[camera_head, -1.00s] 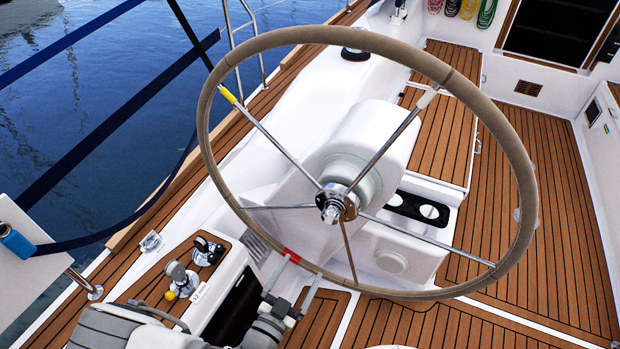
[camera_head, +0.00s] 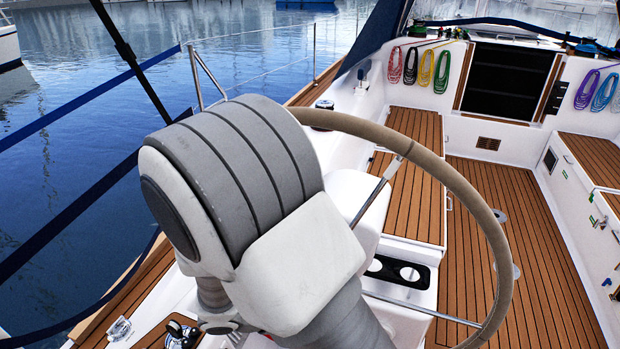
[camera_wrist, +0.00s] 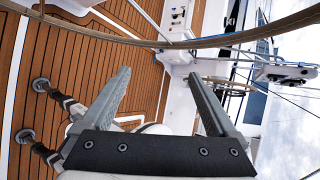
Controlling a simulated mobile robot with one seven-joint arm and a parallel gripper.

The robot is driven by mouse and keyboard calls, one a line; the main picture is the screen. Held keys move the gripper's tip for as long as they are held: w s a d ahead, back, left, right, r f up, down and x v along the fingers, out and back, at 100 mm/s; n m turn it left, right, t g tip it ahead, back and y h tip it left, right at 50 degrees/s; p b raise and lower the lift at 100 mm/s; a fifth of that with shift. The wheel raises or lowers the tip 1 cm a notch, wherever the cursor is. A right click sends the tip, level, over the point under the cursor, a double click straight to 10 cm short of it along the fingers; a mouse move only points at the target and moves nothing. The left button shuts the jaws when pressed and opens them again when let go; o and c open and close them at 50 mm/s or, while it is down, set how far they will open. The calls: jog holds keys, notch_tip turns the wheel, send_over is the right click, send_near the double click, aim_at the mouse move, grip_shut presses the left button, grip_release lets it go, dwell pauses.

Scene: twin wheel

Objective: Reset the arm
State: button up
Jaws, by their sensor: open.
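My arm's grey and white link (camera_head: 250,190) fills the middle of the head view and hides the hub and left part of the steering wheel (camera_head: 478,200). The wheel has a tan rim, which also crosses the top of the wrist view (camera_wrist: 130,40). My gripper (camera_wrist: 159,76) shows only in the wrist view. Its two grey fingers are spread wide with nothing between them. The rim passes beyond the fingertips and appears apart from them. The red and yellow marks on the wheel are hidden in the head view.
Teak deck (camera_head: 530,230) lies right of the wheel, with a bench (camera_head: 415,180) behind it. A dark companionway hatch (camera_head: 507,80) and coiled ropes (camera_head: 442,70) are at the back. Blue straps (camera_head: 70,120) and water are at left. A second wheel (camera_wrist: 228,84) shows in the wrist view.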

jog(key=s+d+r+n+y, duration=0.2)
jog(key=r+n, duration=0.5)
jog(key=n, duration=0.4)
jog(key=s+d+r+n+t+y, duration=0.1)
jog(key=s+d+r+n+y, duration=0.2)
jog(key=r+n, duration=0.4)
jog(key=s+d+r+n+t+y, duration=0.1)
jog(key=s+d+r+n+y, duration=0.2)
jog(key=n, duration=1.4)
notch_tip(320, 180, up, 4)
jog(key=d+y, duration=0.1)
jog(key=y, duration=0.2)
jog(key=shift+s+d+r, duration=0.15)
jog(key=shift+s, duration=0.1)
